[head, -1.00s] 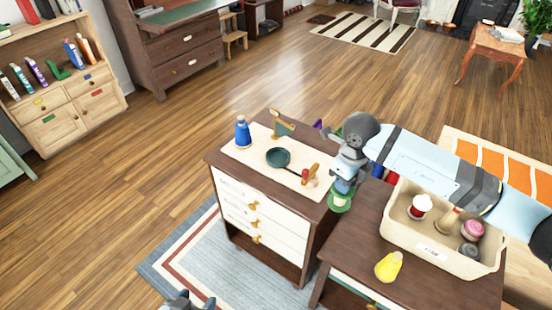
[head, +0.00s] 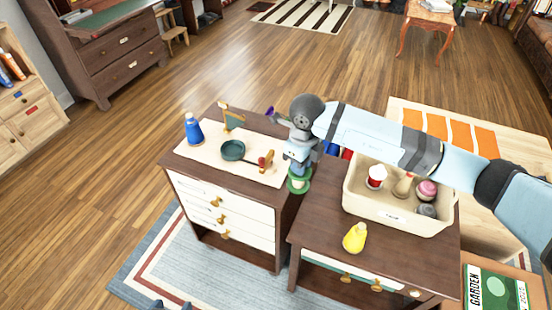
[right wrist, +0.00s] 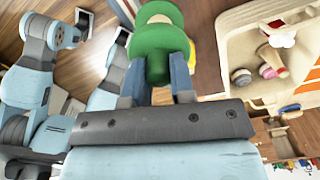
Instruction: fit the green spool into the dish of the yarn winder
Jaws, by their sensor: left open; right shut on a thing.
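The green spool (head: 299,184) is held low in my right gripper (head: 298,170), beside the right edge of the white-drawer cabinet. In the right wrist view the green spool (right wrist: 157,42) sits between the two fingers of the right gripper (right wrist: 154,78), which is shut on it. The yarn winder's dark green dish (head: 232,150) lies on a cream runner on the cabinet top, left of the spool and apart from it. A red knob on a wooden piece (head: 266,161) stands to its right. Only the fingertips of my open left gripper (head: 171,305) show at the bottom edge.
A blue cone-shaped spool (head: 194,130) and a small teal-and-gold stand (head: 231,118) are behind the dish. On the right table are a yellow spool (head: 354,238) and a cream bin (head: 395,213) with several spools. My right forearm passes above the bin.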

